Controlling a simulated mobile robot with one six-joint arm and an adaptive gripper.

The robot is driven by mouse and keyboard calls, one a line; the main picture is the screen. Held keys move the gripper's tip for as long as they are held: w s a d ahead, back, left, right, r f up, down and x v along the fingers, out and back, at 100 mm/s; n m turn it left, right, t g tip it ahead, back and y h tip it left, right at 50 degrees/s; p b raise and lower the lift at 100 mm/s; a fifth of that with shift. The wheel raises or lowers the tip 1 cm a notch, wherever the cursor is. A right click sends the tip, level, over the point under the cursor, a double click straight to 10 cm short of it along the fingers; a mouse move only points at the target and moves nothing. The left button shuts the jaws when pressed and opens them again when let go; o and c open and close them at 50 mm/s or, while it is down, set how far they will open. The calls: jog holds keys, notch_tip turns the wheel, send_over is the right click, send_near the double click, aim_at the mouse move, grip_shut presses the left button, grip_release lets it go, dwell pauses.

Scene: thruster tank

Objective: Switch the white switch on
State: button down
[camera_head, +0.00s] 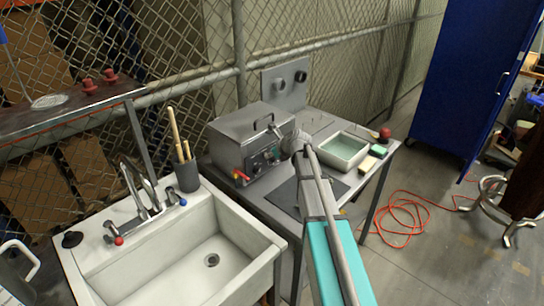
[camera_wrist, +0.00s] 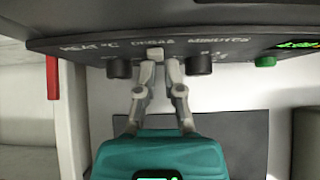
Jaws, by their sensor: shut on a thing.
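The white switch (camera_wrist: 154,53) is under the DEGAS label on the front panel of a grey metal box (camera_head: 248,135). In the wrist view my gripper (camera_wrist: 158,70) has its two fingers up against the panel, closed around the switch, with the tips partly covering it. I cannot tell the switch's position. In the head view my gripper (camera_head: 293,143) is at the right part of the box's front and hides the switch.
Black knobs flank the switch, one on the left (camera_wrist: 119,68) and one on the right (camera_wrist: 198,63). A green button (camera_wrist: 265,61) is further right. A white sink (camera_head: 215,235) stands left of the box. A tray of liquid (camera_head: 344,150) is to the right. An orange cable (camera_head: 405,215) lies on the floor.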

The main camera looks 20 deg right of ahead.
jog(key=shift+w+f, duration=0.15)
jog(key=shift+w+a+r, duration=0.1)
jog(key=shift+r, duration=0.1)
jog(key=shift+r+p, duration=0.6)
jog(key=shift+p, duration=0.15)
dwell(0.3)
jog(key=p+v, duration=0.9)
jog(key=v, duration=0.4)
jog(key=shift+r, duration=0.25)
jog(key=shift+a, duration=0.15)
dwell(0.5)
